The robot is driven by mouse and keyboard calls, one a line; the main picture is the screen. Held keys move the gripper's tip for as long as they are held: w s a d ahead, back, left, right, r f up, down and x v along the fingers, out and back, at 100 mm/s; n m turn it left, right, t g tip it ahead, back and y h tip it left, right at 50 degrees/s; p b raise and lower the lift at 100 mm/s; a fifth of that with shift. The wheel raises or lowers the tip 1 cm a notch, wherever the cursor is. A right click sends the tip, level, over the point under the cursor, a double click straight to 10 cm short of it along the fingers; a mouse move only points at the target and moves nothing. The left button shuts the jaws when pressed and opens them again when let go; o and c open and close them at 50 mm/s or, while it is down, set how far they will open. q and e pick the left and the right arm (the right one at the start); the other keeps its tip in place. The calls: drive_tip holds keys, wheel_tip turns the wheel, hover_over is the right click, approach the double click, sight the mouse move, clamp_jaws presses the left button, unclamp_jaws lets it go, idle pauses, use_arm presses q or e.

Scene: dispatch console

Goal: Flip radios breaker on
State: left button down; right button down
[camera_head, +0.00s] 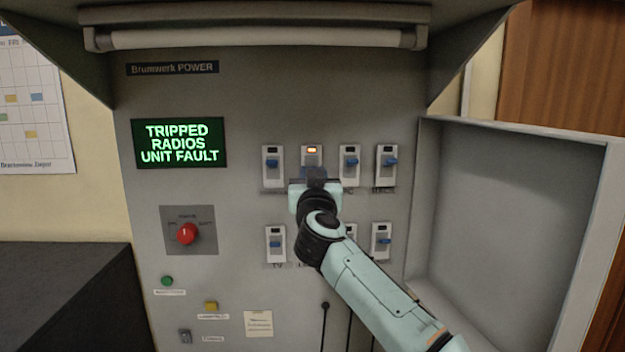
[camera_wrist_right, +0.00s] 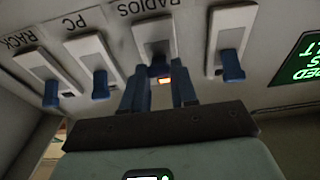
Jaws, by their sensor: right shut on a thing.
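The radios breaker (camera_head: 311,153) is second from the left in the upper row of the grey panel, with its amber lamp lit. In the right wrist view the radios breaker (camera_wrist_right: 154,32) carries the label RADIOS, and its blue lever (camera_wrist_right: 158,66) shows between the fingertips. My right gripper (camera_head: 316,174) is at this breaker and hides its lower part in the head view. In the wrist view the right gripper (camera_wrist_right: 159,80) has one finger on each side of the lever and is shut on it. My left gripper is not in view.
Other breakers flank it, including PC (camera_wrist_right: 92,60) and RACK (camera_wrist_right: 42,70). A screen (camera_head: 180,143) reads "TRIPPED RADIOS UNIT FAULT". A red knob (camera_head: 187,234) sits lower left. An open cabinet door (camera_head: 510,215) stands at the right, and a hood with a light bar (camera_head: 255,38) overhangs the panel.

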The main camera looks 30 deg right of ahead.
drive_tip(key=shift+s+d+r+g, duration=0.1)
drive_tip(key=shift+r+g, duration=0.45)
drive_tip(key=shift+g, duration=0.05)
drive_tip(key=shift+y, duration=0.4)
drive_tip(key=shift+g, duration=0.3)
drive_tip(key=c, duration=0.9)
unclamp_jaws()
drive_tip(key=shift+f, duration=0.1)
